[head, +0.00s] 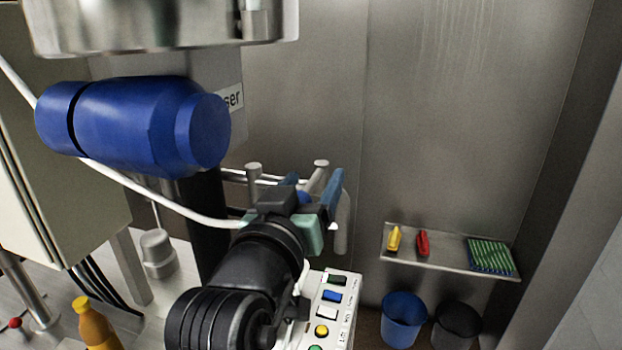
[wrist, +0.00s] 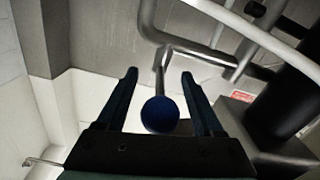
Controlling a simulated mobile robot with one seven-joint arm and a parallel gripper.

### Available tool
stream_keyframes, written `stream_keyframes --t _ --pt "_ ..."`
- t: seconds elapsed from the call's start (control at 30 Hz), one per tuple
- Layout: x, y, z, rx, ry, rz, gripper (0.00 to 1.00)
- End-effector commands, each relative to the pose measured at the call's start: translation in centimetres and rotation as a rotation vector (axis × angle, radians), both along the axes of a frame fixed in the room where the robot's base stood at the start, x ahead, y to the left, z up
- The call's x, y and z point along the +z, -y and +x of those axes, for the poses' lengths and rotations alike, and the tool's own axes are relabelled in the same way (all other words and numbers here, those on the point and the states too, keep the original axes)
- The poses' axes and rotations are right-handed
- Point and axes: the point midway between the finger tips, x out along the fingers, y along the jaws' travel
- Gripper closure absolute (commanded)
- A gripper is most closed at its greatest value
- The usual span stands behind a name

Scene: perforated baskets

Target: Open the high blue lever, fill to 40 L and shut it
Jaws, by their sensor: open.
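The blue lever shows as a round blue knob (wrist: 160,114) on a thin metal rod in the wrist view. The rod runs up to a grey pipe. In the head view only a bit of the knob (head: 304,198) shows, between the fingers. My gripper (wrist: 158,74) is open, with one finger on each side of the knob and gaps visible on both sides. In the head view my gripper (head: 314,183) is in front of the pipes, and my wrist hides much of the lever. I see no litre reading in either view.
A button panel (head: 328,310) stands just right of my arm. A large blue cylinder (head: 140,122) and a white hose (head: 165,202) are at upper left. A wall shelf (head: 450,269) holds small items, with a blue bin (head: 404,318) and dark bin (head: 456,325) below.

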Motion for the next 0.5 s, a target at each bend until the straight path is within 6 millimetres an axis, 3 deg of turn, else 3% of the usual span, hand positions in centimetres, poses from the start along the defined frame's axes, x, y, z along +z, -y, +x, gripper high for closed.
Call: stream_keyframes --t 0.1,0.4,0.5 --pt "0.00 -0.01 -0.02 0.000 0.000 0.000 0.33" --pt "0.01 -0.02 -0.03 0.000 0.000 0.000 0.87" --pt "0.01 -0.02 -0.03 0.000 0.000 -0.001 1.00"
